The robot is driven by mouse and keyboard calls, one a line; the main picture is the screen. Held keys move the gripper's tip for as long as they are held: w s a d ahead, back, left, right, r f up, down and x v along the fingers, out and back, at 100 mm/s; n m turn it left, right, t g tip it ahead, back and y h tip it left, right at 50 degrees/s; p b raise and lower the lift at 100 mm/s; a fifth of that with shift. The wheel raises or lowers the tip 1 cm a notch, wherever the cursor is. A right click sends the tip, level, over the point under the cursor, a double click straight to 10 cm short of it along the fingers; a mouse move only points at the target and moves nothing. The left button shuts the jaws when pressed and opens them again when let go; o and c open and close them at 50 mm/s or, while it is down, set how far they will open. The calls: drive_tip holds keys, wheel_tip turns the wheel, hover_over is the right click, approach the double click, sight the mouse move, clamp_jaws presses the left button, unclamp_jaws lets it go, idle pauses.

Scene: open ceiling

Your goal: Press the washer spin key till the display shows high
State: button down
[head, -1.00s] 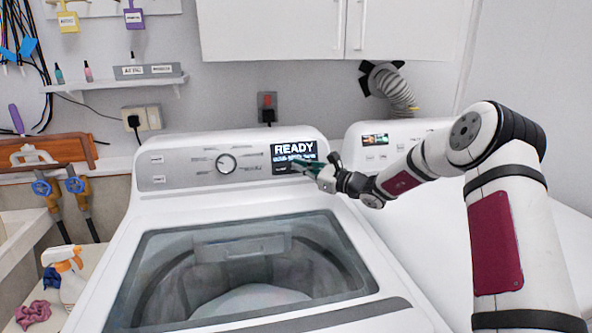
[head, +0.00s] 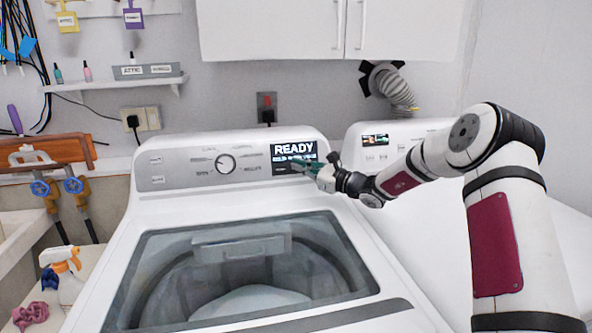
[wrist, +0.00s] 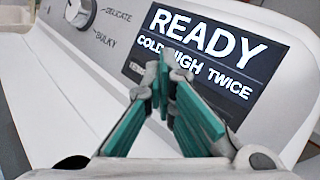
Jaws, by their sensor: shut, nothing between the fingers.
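The washer (head: 110,290) has a dark display (head: 280,170) at the right of its control panel. In the wrist view the display (wrist: 265,60) reads READY, with COLD HIGH TWICE below it; the middle word is HIGH. My gripper (head: 296,164) is shut and empty, its green-padded fingers pointing at the display's lower part. In the wrist view my gripper (wrist: 166,80) covers the display's lower left, so any keys there are hidden. I cannot tell if the fingertips touch the panel. No spin key can be made out.
A round dial (head: 225,163) sits left of the display. A second white machine (head: 400,135) stands to the right, behind my arm. White cabinets (head: 330,30) hang above.

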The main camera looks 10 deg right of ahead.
drive_tip(key=shift+s, duration=0.1)
drive_tip(key=shift+s+r+p, duration=0.25)
drive_tip(key=shift+s+p, duration=0.35)
drive_tip(key=shift+p, duration=0.05)
drive_tip(key=s+p, duration=0.1)
drive_tip(key=s+r+p, duration=0.1)
drive_tip(key=s+p, duration=0.2)
drive_tip(key=shift+s+r, duration=0.35)
idle(0.6)
